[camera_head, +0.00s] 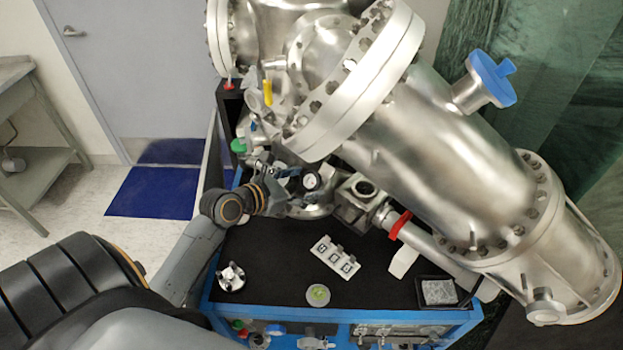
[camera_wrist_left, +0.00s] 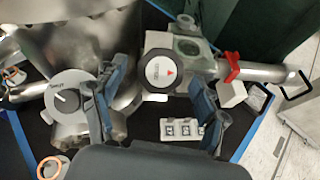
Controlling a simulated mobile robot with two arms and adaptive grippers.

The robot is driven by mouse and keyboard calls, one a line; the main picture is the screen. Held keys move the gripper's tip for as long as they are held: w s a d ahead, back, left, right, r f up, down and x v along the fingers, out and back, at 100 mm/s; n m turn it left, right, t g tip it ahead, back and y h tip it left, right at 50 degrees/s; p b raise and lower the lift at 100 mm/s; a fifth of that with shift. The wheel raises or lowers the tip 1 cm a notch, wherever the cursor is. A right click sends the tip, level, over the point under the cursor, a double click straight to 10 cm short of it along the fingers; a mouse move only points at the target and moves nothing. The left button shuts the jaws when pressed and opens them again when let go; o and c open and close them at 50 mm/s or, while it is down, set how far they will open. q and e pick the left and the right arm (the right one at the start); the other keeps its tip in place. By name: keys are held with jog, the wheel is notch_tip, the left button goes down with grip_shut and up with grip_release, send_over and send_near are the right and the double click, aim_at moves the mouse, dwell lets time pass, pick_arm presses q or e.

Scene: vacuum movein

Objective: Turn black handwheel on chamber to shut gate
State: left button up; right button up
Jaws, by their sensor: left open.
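A black handwheel (camera_wrist_left: 162,70) with a white face and a red arrow shows in the left wrist view, ahead of my finger gap and nearer its right side. In the head view it (camera_head: 311,180) sits low beside the steel chamber (camera_head: 440,140), partly hidden by fittings. My left gripper (camera_wrist_left: 155,108) is open, with one finger on each side of the picture and nothing between the pads. In the head view my left gripper (camera_head: 285,178) reaches in from the left, close to the handwheel. I cannot tell whether a finger touches it. My right gripper is not in view.
A white dial (camera_wrist_left: 68,98) with a black knob is left of my left finger. A red clamp (camera_head: 399,225) is on a pipe at right. On the black bench top (camera_head: 270,250) lie a white sample tray (camera_head: 343,264), a green-filled dish (camera_head: 318,294) and a black tray (camera_head: 424,304).

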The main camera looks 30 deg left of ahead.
pick_arm(q)
jog(key=shift+x, duration=0.95)
jog(key=shift+w+d+f, duration=0.1)
jog(key=shift+w+f, duration=0.05)
jog(key=shift+w, duration=0.15)
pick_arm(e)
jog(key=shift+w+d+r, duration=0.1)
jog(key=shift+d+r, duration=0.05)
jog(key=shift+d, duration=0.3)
pick_arm(q)
jog(key=c, duration=1.2)
jog(key=shift+o, duration=0.2)
jog(key=shift+m, duration=0.3)
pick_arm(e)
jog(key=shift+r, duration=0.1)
